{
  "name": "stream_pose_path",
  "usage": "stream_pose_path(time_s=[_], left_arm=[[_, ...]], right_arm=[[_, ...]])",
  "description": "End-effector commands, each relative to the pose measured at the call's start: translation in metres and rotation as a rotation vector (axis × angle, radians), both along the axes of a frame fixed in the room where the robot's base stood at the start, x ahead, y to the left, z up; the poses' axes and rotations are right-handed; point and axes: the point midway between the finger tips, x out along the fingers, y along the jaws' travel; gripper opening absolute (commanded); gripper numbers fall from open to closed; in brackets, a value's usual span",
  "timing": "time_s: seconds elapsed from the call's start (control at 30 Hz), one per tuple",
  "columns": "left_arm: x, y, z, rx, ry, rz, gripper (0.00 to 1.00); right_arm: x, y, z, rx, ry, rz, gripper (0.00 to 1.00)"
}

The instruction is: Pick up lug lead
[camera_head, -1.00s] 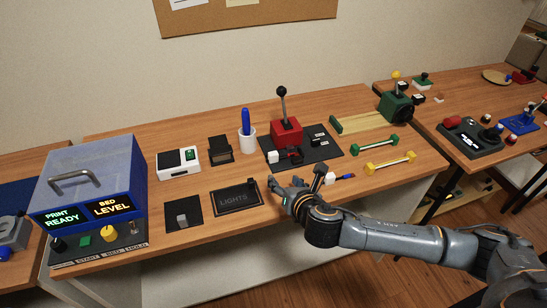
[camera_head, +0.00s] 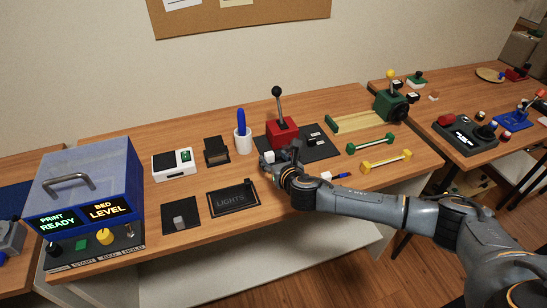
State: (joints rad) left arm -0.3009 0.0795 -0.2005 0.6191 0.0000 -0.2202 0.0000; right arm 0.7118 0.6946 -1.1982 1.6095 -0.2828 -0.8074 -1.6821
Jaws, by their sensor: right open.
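I cannot tell for sure which piece is the lug lead. A small white block (camera_head: 269,155) with its dark and red parts mostly covered lies at the front left of the black mat, by the red lever box (camera_head: 282,131). A white piece with a blue end (camera_head: 342,175) lies on the bare table to the right of my right gripper. My right gripper (camera_head: 279,158) is open and low over the mat's front edge, right by the white block. Its fingers hide part of that block, and contact cannot be told. My left gripper is not in view.
A green dumbbell-shaped bar (camera_head: 371,143) and a yellow one (camera_head: 387,161) lie to the right. A white cup with a blue marker (camera_head: 243,141) stands behind left. A LIGHTS panel (camera_head: 232,197) lies left of the gripper. The printer box (camera_head: 88,185) is at far left.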

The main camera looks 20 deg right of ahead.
Motion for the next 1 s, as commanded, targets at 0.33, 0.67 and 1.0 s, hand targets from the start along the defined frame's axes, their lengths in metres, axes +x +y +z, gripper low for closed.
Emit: stream_pose_path(time_s=[0.33,0.67,1.0], left_arm=[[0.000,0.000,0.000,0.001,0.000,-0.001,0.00],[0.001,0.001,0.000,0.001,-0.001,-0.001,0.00],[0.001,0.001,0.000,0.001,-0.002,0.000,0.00]], right_arm=[[0.038,0.005,-0.013,0.000,0.000,-0.001,0.55],[0.040,0.004,-0.014,0.000,0.001,0.000,0.47],[0.040,0.004,-0.014,0.001,0.000,-0.001,0.00]])
